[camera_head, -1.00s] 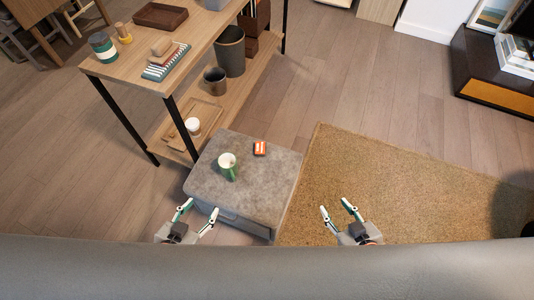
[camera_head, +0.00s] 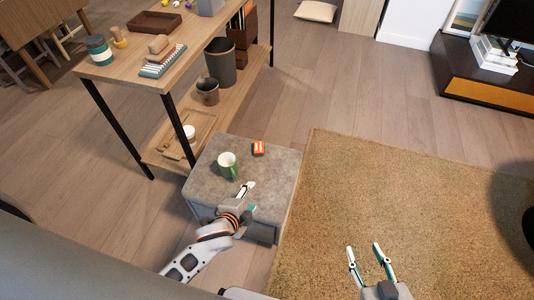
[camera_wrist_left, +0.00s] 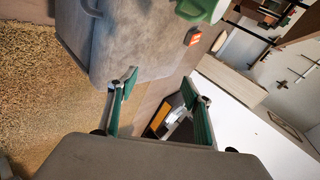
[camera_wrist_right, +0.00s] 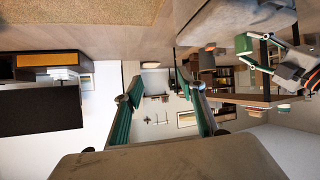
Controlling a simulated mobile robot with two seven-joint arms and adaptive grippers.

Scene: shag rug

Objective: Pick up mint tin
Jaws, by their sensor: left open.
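The mint tin, a small orange-red box with a pale marking (camera_head: 258,148), lies on the far part of a grey square-topped stand (camera_head: 273,187). It also shows in the left wrist view (camera_wrist_left: 192,37), beyond the fingers. My left gripper (camera_head: 250,198) is open and empty over the near part of the stand, apart from the tin and nearer to me. Its spread fingers also show in the left wrist view (camera_wrist_left: 161,84). My right gripper (camera_head: 364,249) is open and empty over the rug, right of the stand; its fingers frame nothing close in the right wrist view (camera_wrist_right: 158,93).
A green and white mug (camera_head: 228,166) stands on the stand, left of the tin and just beyond my left gripper. A wooden shelf table (camera_head: 125,70) with several items is at the back left.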

